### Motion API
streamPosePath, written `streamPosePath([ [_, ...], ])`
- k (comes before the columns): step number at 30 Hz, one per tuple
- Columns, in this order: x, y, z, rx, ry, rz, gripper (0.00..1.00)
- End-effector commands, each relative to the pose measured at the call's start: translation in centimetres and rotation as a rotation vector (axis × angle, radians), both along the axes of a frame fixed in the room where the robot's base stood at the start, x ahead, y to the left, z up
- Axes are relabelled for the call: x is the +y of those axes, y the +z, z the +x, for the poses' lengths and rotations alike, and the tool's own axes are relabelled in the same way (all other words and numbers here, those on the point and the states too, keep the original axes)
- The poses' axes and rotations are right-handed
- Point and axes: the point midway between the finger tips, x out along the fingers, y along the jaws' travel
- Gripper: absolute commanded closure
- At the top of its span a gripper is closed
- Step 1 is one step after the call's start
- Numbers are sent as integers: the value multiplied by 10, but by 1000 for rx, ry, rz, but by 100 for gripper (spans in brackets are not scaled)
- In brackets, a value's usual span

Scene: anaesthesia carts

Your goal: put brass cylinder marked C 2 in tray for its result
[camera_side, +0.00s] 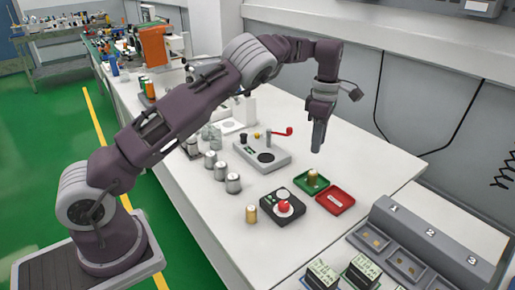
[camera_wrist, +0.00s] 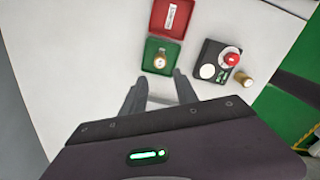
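One brass cylinder (camera_side: 312,177) stands in the green tray (camera_side: 300,187); in the wrist view this cylinder (camera_wrist: 160,60) sits near the middle of the green tray (camera_wrist: 150,47). Another brass cylinder (camera_side: 251,214) stands on the bench beside the black device; it also shows in the wrist view (camera_wrist: 245,78). Their marks are too small to read. The red tray (camera_side: 335,202) adjoins the green one, looks empty but for a white label, and shows in the wrist view (camera_wrist: 162,13). My gripper (camera_side: 317,150) is raised above the bench near the trays. In the wrist view its fingers (camera_wrist: 159,82) are apart and empty.
The black device (camera_side: 270,212) has a red knob (camera_side: 284,206) and a pale disc. A grey instrument (camera_side: 263,157) and several metal weights (camera_side: 233,184) stand farther left. A numbered grey rack (camera_side: 425,235) is at the right. The bench around the trays is mostly clear.

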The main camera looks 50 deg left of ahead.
Motion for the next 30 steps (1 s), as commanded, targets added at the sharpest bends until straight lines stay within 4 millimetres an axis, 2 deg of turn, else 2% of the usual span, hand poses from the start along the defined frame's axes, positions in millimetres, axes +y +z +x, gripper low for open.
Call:
streamPosePath([
  [2,1,5,-1,-6,-8,-5,64],
  [4,3,26,-8,-30,-45,-24,64],
  [5,5,41,-13,-47,-77,-35,64],
  [8,6,100,-50,-127,-262,-81,64],
  [9,4,123,-71,-163,-362,-92,64],
  [11,-3,152,-108,-218,-534,-92,64],
  [12,-9,169,-136,-257,-662,-84,64],
  [14,-20,187,-182,-309,-873,-48,64],
  [15,-28,195,-215,-342,-1025,-8,64],
  [18,-44,194,-293,-389,-1399,140,64],
  [21,-51,175,-351,-377,-1704,310,64],
  [22,-52,168,-364,-366,-1774,353,64],
  [25,-51,150,-390,-325,-1935,461,64],
  [30,-50,141,-399,-302,-2003,507,64],
])
